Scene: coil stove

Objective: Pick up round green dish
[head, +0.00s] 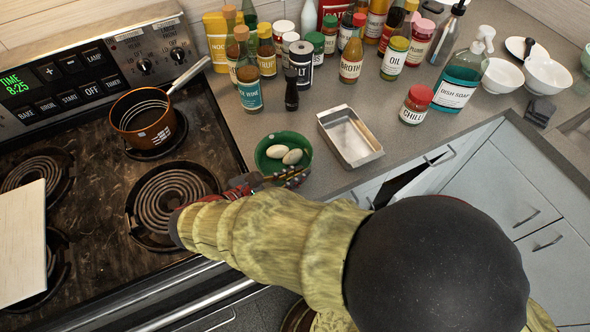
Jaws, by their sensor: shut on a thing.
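The round green dish (302,143) sits on the counter just right of the stove, with pale egg-like items (284,154) in it. My gripper (275,180) is at the dish's near rim, and I take it as shut on that rim. The fingertips are small and partly hidden by the dish and my arm. My arm in its yellow-green sleeve comes in from the lower right. I cannot tell whether the dish is lifted off the counter.
A metal tray (350,137) stands close right of the dish. An orange-brown pot (141,119) sits on the back burner. A white board (22,243) lies at the stove's left.

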